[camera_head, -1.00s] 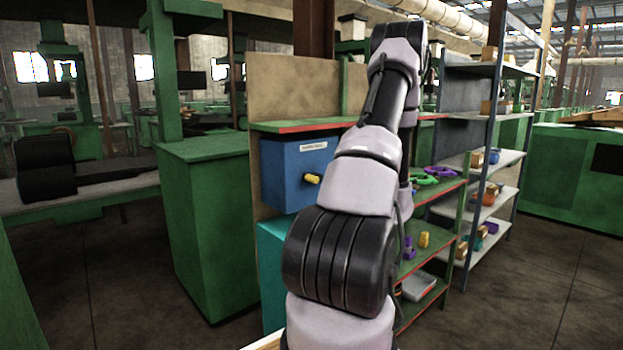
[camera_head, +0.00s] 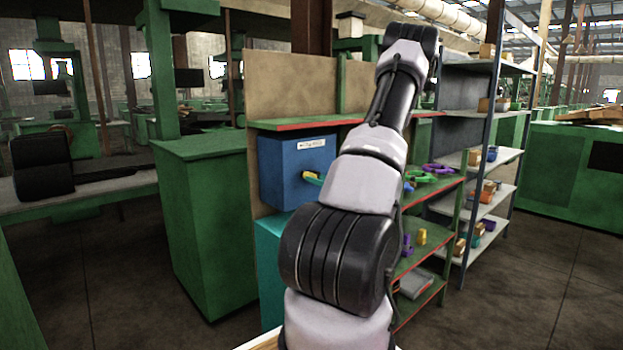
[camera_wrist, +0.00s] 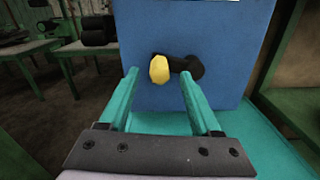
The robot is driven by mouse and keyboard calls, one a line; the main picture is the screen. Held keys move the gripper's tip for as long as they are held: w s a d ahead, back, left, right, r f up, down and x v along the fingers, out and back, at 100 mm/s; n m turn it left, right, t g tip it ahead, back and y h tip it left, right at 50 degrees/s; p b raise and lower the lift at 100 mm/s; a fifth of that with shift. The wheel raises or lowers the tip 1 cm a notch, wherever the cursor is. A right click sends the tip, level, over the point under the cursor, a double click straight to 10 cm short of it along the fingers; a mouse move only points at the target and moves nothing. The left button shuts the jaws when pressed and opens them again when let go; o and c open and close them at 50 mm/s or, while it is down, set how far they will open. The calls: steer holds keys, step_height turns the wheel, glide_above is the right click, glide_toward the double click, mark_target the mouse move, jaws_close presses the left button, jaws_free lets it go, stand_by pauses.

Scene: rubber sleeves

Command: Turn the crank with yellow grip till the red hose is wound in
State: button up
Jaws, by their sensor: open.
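A blue box (camera_head: 285,165) with a white label stands on a teal stand below a red-edged shelf. On its front is a crank with a yellow grip (camera_head: 310,176). In the wrist view the yellow grip (camera_wrist: 159,69) points toward the camera, and a black crank arm (camera_wrist: 187,65) runs right from it to a round hub. My gripper (camera_wrist: 158,74) has two teal fingers, open, with the yellow grip between their tips in the picture, nearer the left finger. I cannot tell whether a finger touches it. In the head view my arm hides most of my gripper. No red hose shows.
The teal stand (camera_wrist: 258,135) lies below the blue box. To the right in the head view, a green shelf (camera_head: 440,190) holds purple, green and yellow parts. A grey rack (camera_head: 488,210) stands beyond it. A green cabinet (camera_head: 205,230) stands left.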

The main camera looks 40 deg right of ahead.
mark_target(298, 168)
steer(key=shift+w+a, duration=0.15)
steer(key=shift+w, duration=1.8)
jaws_close()
